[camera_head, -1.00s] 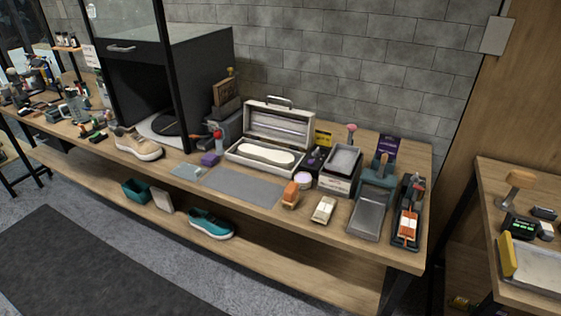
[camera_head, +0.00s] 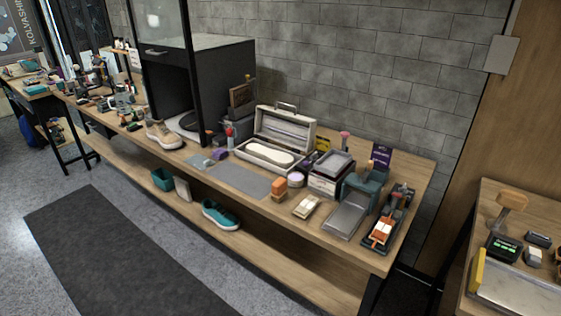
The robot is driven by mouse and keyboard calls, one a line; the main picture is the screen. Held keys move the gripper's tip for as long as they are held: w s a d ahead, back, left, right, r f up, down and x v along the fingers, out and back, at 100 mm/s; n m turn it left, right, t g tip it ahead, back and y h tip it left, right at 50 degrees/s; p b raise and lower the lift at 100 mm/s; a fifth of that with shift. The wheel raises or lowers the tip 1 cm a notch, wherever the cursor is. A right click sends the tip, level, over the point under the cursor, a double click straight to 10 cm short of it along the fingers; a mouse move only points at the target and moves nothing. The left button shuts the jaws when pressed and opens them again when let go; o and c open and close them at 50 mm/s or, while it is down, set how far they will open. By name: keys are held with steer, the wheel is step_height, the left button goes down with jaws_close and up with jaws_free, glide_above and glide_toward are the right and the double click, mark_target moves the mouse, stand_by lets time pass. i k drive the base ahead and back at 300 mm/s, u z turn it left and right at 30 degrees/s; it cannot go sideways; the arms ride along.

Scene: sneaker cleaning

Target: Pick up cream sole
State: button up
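A cream sole (camera_head: 268,155) lies flat in the base of an open pale case (camera_head: 284,124) on the long wooden bench. The case's lid stands raised behind the sole, with a handle on top. No other object visibly covers the sole. My gripper is not in view.
A grey mat (camera_head: 240,180) lies in front of the case. A tan sneaker (camera_head: 164,134) and a black cabinet (camera_head: 226,85) stand to the left. An orange-topped block (camera_head: 280,188), a brush (camera_head: 306,206) and grey trays (camera_head: 346,214) stand to the right. A teal shoe (camera_head: 221,215) is on the lower shelf.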

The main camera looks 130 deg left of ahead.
mark_target(279, 159)
steer(key=i, duration=0.15)
steer(key=u, duration=0.45)
steer(key=k, duration=0.2)
steer(key=u, duration=2.95)
steer(key=k, duration=0.25)
steer(key=u, duration=1.6)
